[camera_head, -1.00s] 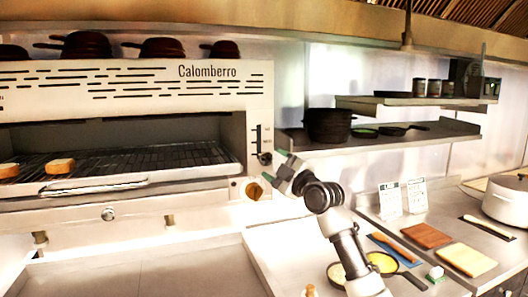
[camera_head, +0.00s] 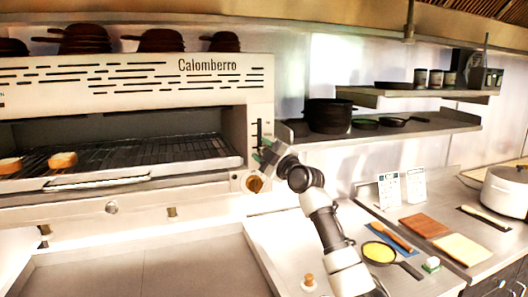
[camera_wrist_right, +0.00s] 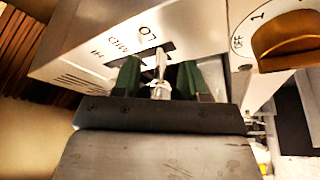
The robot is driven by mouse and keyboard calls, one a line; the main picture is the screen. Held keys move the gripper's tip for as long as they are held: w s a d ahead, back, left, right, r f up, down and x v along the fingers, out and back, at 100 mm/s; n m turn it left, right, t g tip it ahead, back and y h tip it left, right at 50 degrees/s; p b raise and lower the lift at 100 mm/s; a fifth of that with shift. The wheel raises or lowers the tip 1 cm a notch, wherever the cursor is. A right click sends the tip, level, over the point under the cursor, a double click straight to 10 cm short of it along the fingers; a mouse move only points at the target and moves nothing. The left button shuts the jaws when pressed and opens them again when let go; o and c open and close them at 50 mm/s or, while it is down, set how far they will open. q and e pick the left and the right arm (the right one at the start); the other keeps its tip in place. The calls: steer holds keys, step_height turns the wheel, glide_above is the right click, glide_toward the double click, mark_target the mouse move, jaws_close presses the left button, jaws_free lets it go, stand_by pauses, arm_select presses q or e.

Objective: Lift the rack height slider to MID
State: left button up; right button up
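The rack height slider's slot (camera_head: 256,133) is on the right front panel of the Calomberro grill (camera_head: 150,85). In the right wrist view, HI, MID and LO labels run along the slot, and the pale slider lever (camera_wrist_right: 160,67) stands near the LO end. My right gripper (camera_head: 268,148) is at the lower end of the slot and hides the lever in the head view. Its green fingers (camera_wrist_right: 158,76) are apart, one on each side of the lever, with visible gaps. My left gripper is not in view.
Bread slices (camera_head: 62,160) lie on the grill rack (camera_head: 150,155). A shelf (camera_head: 390,132) with a black pot (camera_head: 329,116) is to the right.

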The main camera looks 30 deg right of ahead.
mark_target(255, 133)
jaws_close()
step_height(255, 133, up, 4)
steer(key=shift+s+d+f+p, duration=0.1)
steer(key=shift+d+p, duration=0.05)
steer(key=shift+p, duration=0.2)
steer(key=o, duration=0.8)
jaws_free()
steer(key=shift+f, duration=0.1)
